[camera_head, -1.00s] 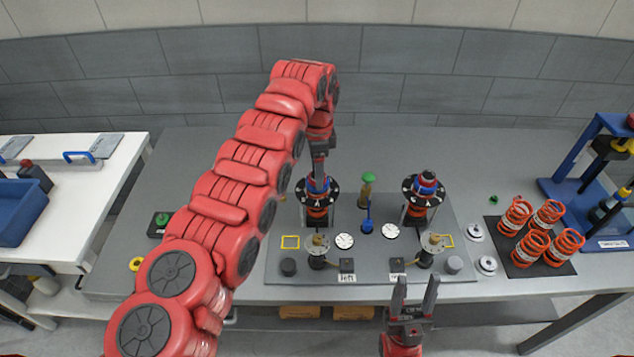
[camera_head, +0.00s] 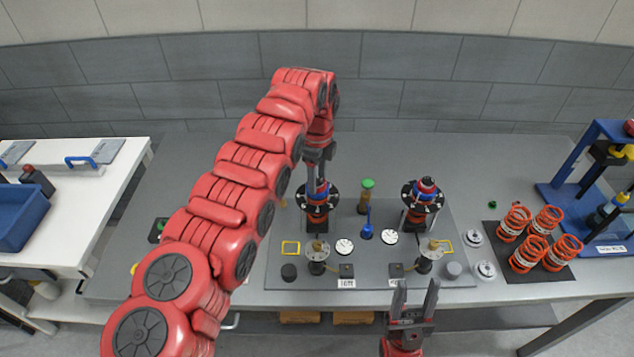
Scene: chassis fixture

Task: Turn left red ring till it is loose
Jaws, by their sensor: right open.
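The left assembly (camera_head: 317,206) stands upright on the grey fixture plate (camera_head: 300,262). It has a black disc with a small blue and red top, where the left red ring (camera_head: 319,184) shows only as a small patch. My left gripper (camera_head: 318,172) points down right above this top. Its fingers are small and dark here, so I cannot tell whether they touch the ring or how far they are apart. The matching right assembly (camera_head: 422,205) has a red and blue top in clear view. My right gripper (camera_head: 414,288) is open and empty at the table's front edge, fingers pointing up.
A green-topped post (camera_head: 366,196) and a blue-handled tool (camera_head: 366,229) stand between the assemblies. White dials (camera_head: 344,246) lie in front. Several orange springs (camera_head: 529,253) stand on a dark mat at the right, near a blue press (camera_head: 575,195). My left arm covers the table's left part.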

